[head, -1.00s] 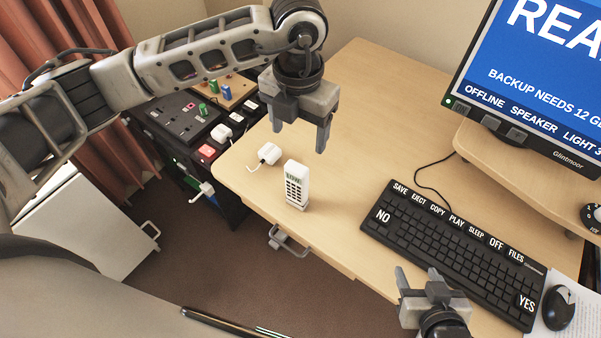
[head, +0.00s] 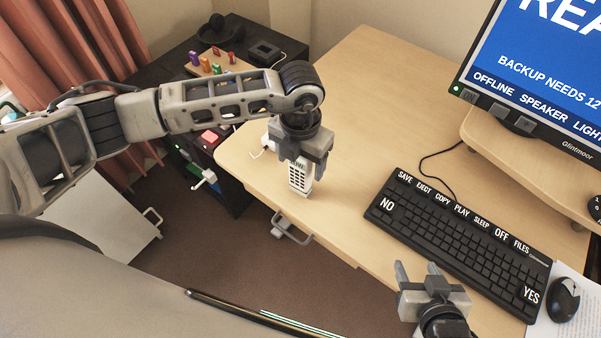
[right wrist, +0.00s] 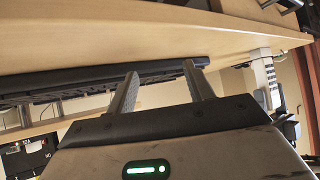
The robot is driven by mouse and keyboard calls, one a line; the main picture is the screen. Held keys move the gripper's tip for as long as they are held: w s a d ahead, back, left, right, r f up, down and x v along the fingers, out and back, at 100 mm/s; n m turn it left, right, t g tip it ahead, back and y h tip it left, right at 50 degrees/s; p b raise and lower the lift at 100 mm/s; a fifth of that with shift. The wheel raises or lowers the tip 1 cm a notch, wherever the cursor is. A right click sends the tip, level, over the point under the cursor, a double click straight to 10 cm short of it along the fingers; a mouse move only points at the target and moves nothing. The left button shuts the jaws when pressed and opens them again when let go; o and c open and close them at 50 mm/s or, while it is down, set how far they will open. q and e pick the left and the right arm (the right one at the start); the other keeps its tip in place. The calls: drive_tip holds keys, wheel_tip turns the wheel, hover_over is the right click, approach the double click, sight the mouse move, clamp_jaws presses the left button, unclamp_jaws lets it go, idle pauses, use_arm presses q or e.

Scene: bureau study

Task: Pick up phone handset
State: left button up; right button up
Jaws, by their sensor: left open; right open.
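The white phone handset (head: 300,178) stands upright on the desk near its front left edge in the head view, its keypad facing me. My left gripper (head: 304,172) is open and pointing down over the handset's upper part, with a finger at each side; I cannot tell whether they touch it. The gripper hides the handset's top. My right gripper (head: 416,270) is open and empty at the desk's front edge, below the keyboard; its two fingers also show in the right wrist view (right wrist: 164,92). The handset appears as a white upright shape in the right wrist view (right wrist: 264,75).
A black keyboard (head: 455,235) lies on the desk (head: 350,120), with a mouse (head: 563,300) at its right. A monitor (head: 545,85) stands on a riser at the back right. A dark cabinet (head: 262,50) with small items stands at the left. The desk's middle is clear.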

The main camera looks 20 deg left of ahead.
use_arm(q)
drive_tip(key=shift+r, duration=0.1)
drive_tip(key=c, duration=1)
